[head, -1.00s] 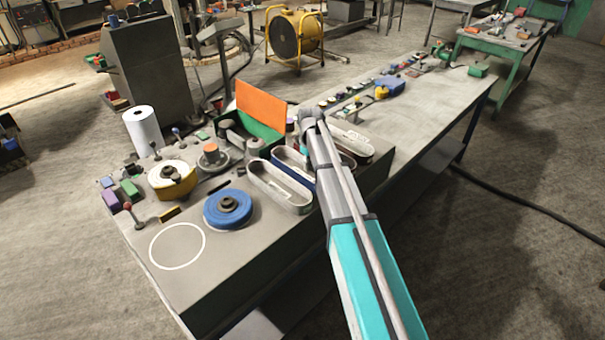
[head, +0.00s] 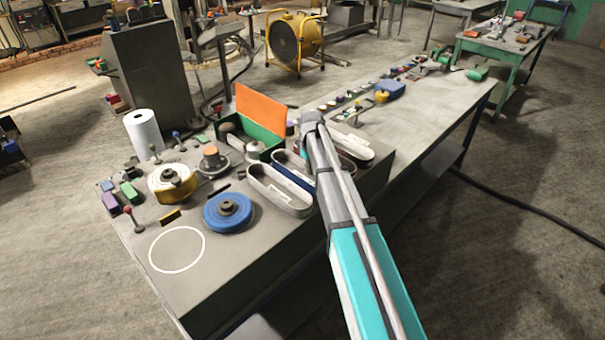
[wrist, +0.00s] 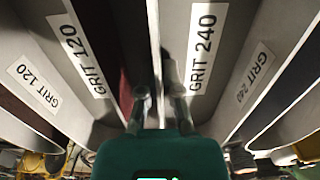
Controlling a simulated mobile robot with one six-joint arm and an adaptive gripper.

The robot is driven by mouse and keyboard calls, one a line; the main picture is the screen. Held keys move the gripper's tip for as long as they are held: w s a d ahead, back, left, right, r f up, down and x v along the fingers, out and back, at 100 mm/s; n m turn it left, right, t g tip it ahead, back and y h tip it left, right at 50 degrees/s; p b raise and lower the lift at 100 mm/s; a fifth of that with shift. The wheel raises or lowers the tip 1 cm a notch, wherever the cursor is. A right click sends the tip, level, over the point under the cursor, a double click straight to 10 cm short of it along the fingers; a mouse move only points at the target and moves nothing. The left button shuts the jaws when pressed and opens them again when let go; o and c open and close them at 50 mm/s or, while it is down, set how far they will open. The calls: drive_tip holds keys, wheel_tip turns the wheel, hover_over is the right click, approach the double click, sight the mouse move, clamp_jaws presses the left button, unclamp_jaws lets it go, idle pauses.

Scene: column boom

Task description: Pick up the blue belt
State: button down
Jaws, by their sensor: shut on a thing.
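A green box with an orange lid (head: 258,112), a blue roll (head: 228,212) and a yellow-and-white roll (head: 170,184) lie left. A white circle (head: 177,249) marks clear bench at front left.

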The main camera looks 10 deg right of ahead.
drive_tip(key=shift+r, duration=0.2)
wheel_tip(320, 180, up, 2)
drive_tip(key=p, duration=0.2)
drive_tip(key=shift+r+p, duration=0.1)
drive_tip(key=shift+p, duration=0.25)
drive_tip(key=s+a+r+p, duration=0.3)
drive_tip(key=s+r+p, duration=0.7)
drive_tip(key=s, duration=0.3)
drive_tip(key=shift+s+a+r, duration=0.2)
drive_tip(key=shift+s+a, duration=0.05)
idle(0.3)
drive_tip(key=w+d+r+m+p, duration=0.1)
drive_tip(key=w+d+m, duration=0.2)
drive_tip(key=m, duration=0.4)
drive_tip(key=shift+w+d+r+p, duration=0.25)
drive_tip(key=shift+w+d+p, duration=0.15)
drive_tip(key=shift+w, duration=0.35)
